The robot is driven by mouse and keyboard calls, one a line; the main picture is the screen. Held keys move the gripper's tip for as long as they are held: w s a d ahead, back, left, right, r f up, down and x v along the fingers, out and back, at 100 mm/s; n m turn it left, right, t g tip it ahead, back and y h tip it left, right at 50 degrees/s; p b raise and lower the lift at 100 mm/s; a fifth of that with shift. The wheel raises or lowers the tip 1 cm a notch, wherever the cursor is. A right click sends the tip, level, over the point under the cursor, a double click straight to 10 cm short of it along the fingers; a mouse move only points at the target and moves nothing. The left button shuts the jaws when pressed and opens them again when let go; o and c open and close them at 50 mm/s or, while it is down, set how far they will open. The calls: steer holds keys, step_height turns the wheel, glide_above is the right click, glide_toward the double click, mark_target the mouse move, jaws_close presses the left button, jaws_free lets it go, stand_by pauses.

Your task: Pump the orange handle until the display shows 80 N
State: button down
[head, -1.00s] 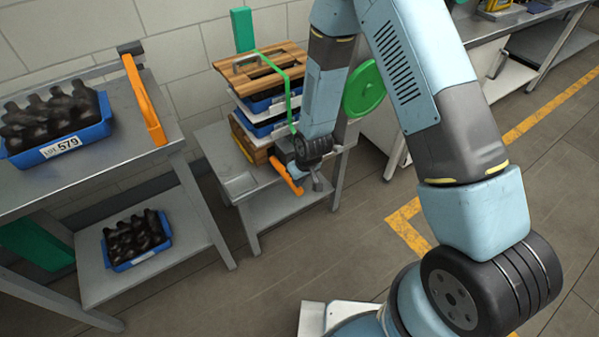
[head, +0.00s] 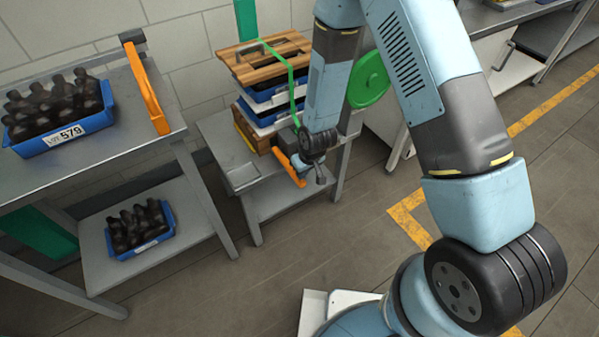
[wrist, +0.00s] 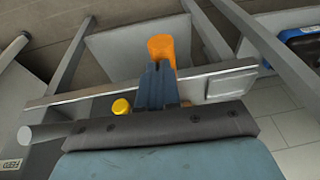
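The orange handle (head: 289,168) sticks out below the strapped stack on the small metal stand, and slants down to the right. In the wrist view the orange handle (wrist: 161,47) shows beyond the fingertips and a bit of it beside them. My gripper (head: 304,170) is at the handle, partly hidden by my wrist. In the wrist view the fingers of my gripper (wrist: 158,72) are close together and overlap the handle; I cannot tell whether they clamp it. A small panel with dark characters (wrist: 11,166) shows at the lower left of the wrist view; its reading is not legible.
A green strap (head: 291,85) runs over the wooden-topped stack (head: 262,58). At left a metal bench (head: 118,107) holds a blue crate of dark bottles (head: 68,150) and an orange bar (head: 147,88). Another bottle crate (head: 140,252) sits on its lower shelf. Floor at right is open.

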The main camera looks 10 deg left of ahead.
steer(key=v, duration=0.3)
steer(key=shift+w+d+r, duration=0.1)
steer(key=shift+w+r, duration=0.15)
steer(key=shift+w, duration=0.1)
steer(key=s+d+r, duration=0.4)
steer(key=r, duration=0.3)
steer(key=shift+s+d+r, duration=0.25)
steer(key=shift+s+d, duration=0.05)
steer(key=shift+d, duration=0.1)
stand_by(0.8)
